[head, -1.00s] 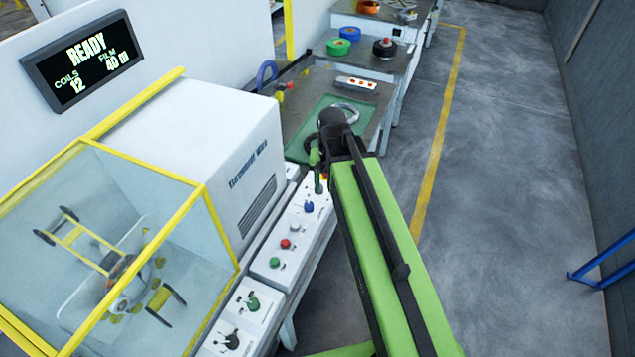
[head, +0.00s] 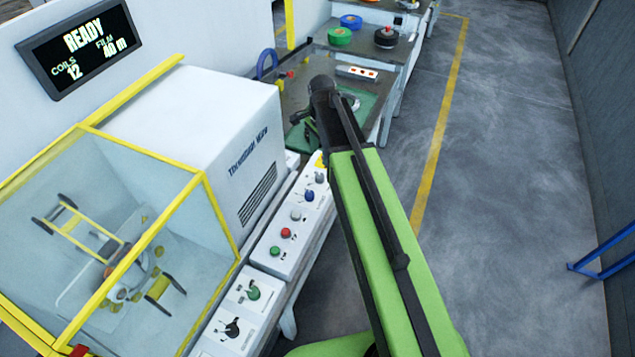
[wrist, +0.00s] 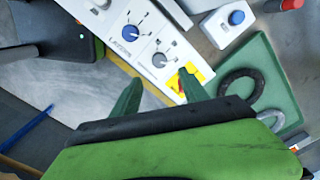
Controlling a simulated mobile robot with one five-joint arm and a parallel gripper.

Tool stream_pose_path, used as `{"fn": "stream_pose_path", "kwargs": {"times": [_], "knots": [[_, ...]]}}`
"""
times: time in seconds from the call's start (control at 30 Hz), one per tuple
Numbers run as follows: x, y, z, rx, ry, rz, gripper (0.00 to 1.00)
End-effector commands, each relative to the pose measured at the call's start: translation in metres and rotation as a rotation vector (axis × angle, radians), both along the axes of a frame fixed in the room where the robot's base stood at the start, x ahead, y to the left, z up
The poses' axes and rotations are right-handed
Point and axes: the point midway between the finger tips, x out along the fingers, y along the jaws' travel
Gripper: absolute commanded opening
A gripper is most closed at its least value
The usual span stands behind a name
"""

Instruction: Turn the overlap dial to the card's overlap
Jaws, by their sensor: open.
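The control panel (head: 301,205) beside the white machine carries a grey dial (head: 319,178), a blue dial (head: 308,195) and a white knob (head: 296,215). The wrist view shows the blue dial (wrist: 130,33) and the grey dial (wrist: 159,60), each with tick marks around it. The print is too small to tell surely which is the overlap dial. My gripper (wrist: 160,90) is open and empty, its green fingers spread, with the grey dial showing just beyond the gap between them. In the head view my gripper (head: 303,132) is partly hidden. I cannot make out the card.
A red-and-yellow switch (wrist: 188,82) sits close by the right finger. A green mat (wrist: 285,65) holds a dark ring (wrist: 240,84) and a silver ring (wrist: 270,119). A blue-button box (wrist: 228,22) is near. The display (head: 80,47) reads READY. Open floor lies right.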

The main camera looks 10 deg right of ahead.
Motion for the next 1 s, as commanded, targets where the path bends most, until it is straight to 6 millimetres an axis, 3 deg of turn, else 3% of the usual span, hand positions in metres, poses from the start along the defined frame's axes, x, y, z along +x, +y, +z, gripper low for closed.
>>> {"fn": "stream_pose_path", "kwargs": {"times": [0.03,0.4,0.5,0.87,1.0], "knots": [[0.000,0.000,-0.023,0.000,0.000,0.000,0.52],[0.002,0.001,-0.098,0.000,0.000,0.001,0.52],[0.002,0.001,-0.111,0.000,0.000,0.001,0.52],[0.002,0.002,-0.112,0.001,0.000,0.002,0.51],[0.002,0.002,-0.112,0.001,0.000,0.002,0.32]]}}
